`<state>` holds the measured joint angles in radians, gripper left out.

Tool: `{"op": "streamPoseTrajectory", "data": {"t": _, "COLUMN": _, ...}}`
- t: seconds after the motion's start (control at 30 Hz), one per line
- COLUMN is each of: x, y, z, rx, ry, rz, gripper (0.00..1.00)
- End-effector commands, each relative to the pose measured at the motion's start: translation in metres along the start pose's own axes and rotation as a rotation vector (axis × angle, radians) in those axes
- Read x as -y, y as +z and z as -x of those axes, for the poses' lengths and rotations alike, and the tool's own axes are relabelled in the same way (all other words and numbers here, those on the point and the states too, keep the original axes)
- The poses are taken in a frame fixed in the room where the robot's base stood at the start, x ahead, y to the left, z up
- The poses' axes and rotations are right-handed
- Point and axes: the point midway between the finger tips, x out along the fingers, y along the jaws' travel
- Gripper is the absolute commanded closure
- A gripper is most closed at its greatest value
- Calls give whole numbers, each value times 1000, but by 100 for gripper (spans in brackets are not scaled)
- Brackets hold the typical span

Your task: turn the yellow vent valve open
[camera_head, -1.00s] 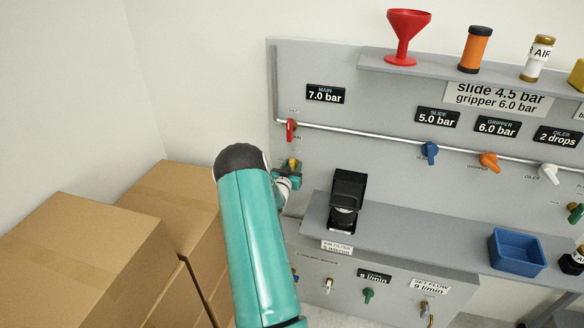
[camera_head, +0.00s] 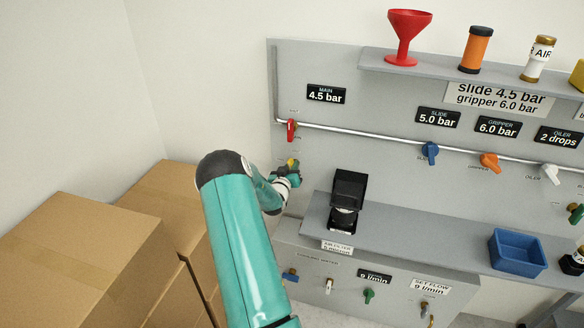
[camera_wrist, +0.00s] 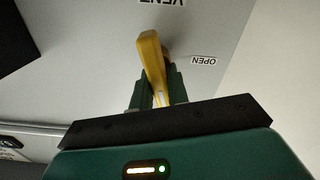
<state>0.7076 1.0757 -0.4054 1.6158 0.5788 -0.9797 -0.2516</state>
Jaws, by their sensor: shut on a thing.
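The MAIN display (camera_head: 326,94) reads 4.5 bar.
The red main valve (camera_head: 291,130) is on the pipe just above my gripper. The black air filter (camera_head: 347,190) stands on a shelf to the right. Cardboard boxes (camera_head: 80,240) are on the left. More valves and a blue bin (camera_head: 517,253) are further right.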

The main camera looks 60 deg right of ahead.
Motion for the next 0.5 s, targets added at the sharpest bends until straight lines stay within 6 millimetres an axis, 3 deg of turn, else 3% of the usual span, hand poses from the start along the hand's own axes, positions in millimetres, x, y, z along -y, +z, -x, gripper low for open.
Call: {"op": "streamPoseTrajectory", "data": {"t": 0.5, "x": 7, "y": 1, "z": 0, "rx": -3, "ry": -2, "rz": 495, "gripper": 100}}
